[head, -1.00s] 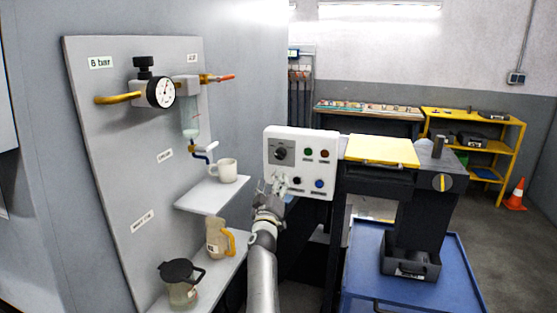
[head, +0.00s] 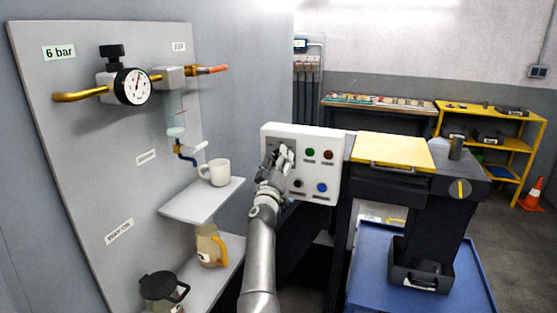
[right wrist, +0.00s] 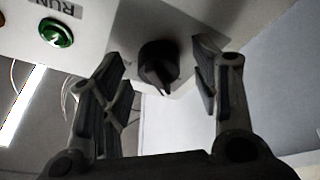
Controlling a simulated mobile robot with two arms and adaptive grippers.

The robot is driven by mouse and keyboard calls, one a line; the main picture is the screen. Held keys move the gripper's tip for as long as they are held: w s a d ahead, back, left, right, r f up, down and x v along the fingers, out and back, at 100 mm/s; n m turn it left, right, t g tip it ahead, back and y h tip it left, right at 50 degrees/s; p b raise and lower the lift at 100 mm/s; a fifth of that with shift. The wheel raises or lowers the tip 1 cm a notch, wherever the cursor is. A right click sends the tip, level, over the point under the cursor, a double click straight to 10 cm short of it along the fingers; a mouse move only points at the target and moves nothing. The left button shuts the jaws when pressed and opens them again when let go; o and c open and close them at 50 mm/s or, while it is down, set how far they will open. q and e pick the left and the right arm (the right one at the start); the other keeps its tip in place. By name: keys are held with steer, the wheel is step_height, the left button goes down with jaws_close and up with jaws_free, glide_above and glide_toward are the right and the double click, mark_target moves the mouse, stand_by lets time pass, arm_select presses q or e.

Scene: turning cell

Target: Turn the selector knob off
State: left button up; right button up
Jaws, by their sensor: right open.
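The black selector knob (right wrist: 157,65) is on the white control panel (head: 333,148). In the right wrist view it sits between the two open fingers of my right gripper (right wrist: 160,88), with space visible on both sides. Its pointer ridge points toward the gripper, tilted slightly. In the head view my right gripper (head: 279,160) is in front of the panel's upper left and largely hides the knob. My left gripper is not in view.
A yellow-topped machine (head: 392,151) stands at right.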

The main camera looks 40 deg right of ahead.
steer(key=shift+a+r, duration=0.1)
steer(key=shift+c, duration=0.5)
steer(key=c, duration=0.9)
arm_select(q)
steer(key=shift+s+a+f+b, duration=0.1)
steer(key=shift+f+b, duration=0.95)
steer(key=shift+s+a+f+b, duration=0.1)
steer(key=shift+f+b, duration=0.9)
arm_select(e)
steer(key=shift+w+a+m+g+h, duration=0.1)
steer(key=shift+m+g+h, duration=0.65)
steer(key=shift+m, duration=1.5)
steer(key=shift+w+m+g+h, duration=0.1)
steer(key=shift+m+g+h, duration=0.3)
steer(key=shift+m+g, duration=1.3)
steer(key=shift+w+a+m+g+h, duration=0.1)
steer(key=shift+m+g+h, duration=0.3)
steer(key=shift+m, duration=2.45)
steer(key=shift+c, duration=0.2)
